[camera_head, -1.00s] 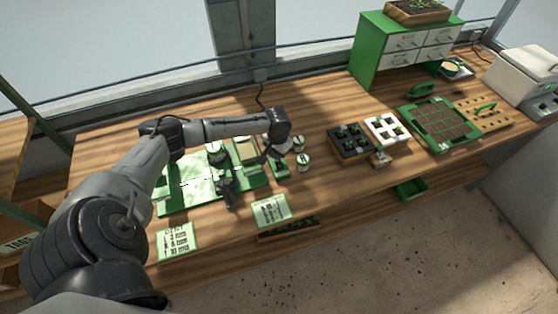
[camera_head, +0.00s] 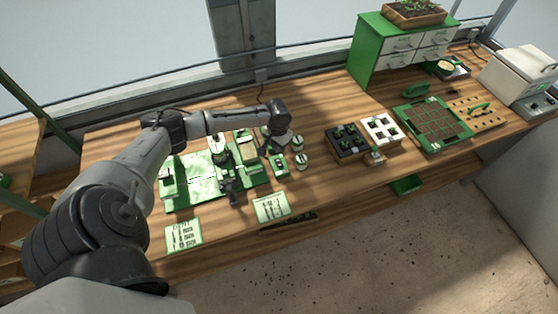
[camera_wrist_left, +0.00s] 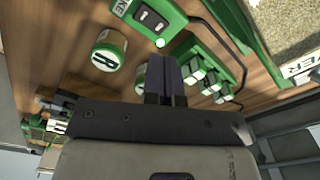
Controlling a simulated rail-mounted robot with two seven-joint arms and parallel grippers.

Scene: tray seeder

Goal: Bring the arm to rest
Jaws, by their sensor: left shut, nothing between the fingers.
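My left arm comes in from the left in the head view and reaches over the bench. Its gripper (camera_head: 268,147) points down above the bench, just left of two small jars with pale lids (camera_head: 298,143). In the left wrist view the two dark fingers (camera_wrist_left: 165,80) are together with nothing between them. A white-and-green jar (camera_wrist_left: 109,50) and a green block with a dark switch plate (camera_wrist_left: 152,20) lie beyond the fingers there. A green holder with several small pieces (camera_wrist_left: 205,75) is right of the fingertips. My right gripper is not in view.
A green board with a pale sheet (camera_head: 196,206) and two printed cards (camera_head: 271,207) lie on the bench (camera_head: 330,185). Black (camera_head: 346,151) and white (camera_head: 380,143) trays, a gridded green tray (camera_head: 407,118) and a green drawer cabinet (camera_head: 364,62) stand to the right.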

